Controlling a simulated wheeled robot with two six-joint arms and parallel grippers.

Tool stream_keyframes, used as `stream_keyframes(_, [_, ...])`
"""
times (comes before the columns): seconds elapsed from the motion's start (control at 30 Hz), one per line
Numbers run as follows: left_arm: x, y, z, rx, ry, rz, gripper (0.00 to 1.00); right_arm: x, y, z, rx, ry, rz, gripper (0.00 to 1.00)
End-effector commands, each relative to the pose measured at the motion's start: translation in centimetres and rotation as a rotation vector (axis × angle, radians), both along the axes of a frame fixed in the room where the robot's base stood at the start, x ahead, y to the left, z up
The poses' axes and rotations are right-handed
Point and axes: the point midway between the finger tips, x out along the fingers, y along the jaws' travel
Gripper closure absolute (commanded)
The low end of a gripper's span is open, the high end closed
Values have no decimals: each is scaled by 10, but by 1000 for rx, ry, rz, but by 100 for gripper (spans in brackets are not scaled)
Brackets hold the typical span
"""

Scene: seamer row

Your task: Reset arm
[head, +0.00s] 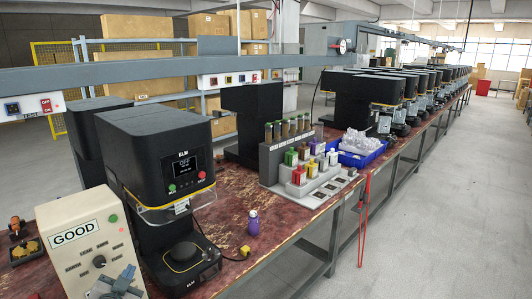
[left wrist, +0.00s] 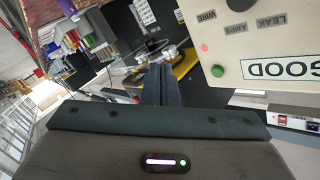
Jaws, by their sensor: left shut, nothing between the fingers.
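My left gripper (head: 122,278) is low at the left in the head view, in front of the cream GOOD box (head: 85,243). Its fingers are shut and empty; they also show in the left wrist view (left wrist: 160,78). The black ELM machine (head: 165,150) stands just right of the box. Its screen (head: 183,164) reads OFF, with a green and a red button below. A clear guard (head: 175,207) juts out above its round black plate (head: 183,252). In the left wrist view the yellow-edged machine base (left wrist: 185,66) lies beyond the fingertips. My right gripper is not in view.
Further along stand a tube rack (head: 268,160) and a blue bin (head: 350,159) of clear pieces. Red cords hang at the bench edge.

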Motion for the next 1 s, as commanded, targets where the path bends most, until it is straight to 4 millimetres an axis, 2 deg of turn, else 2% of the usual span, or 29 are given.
stream_keyframes(0.03, [-28, -14, -29, -49, 97, 22, 100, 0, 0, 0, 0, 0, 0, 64])
stream_keyframes(0.1, [-68, -30, -63, -112, 236, 57, 100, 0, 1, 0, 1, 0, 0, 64])
stream_keyframes(0.2, [-128, -51, -100, -191, 428, 103, 100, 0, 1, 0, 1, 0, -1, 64])
stream_keyframes(0.3, [-178, -67, -122, -246, 581, 136, 100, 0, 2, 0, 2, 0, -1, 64])
stream_keyframes(0.4, [-218, -80, -135, -285, 697, 160, 100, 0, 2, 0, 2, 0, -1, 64])
stream_keyframes(0.6, [-281, -98, -146, -343, 875, 193, 100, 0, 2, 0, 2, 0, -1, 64])
stream_keyframes(0.87, [-350, -118, -148, -398, 1066, 224, 100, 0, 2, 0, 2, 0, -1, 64])
stream_keyframes(1.0, [-341, -116, -179, -398, 1080, 231, 100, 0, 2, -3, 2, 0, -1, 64])
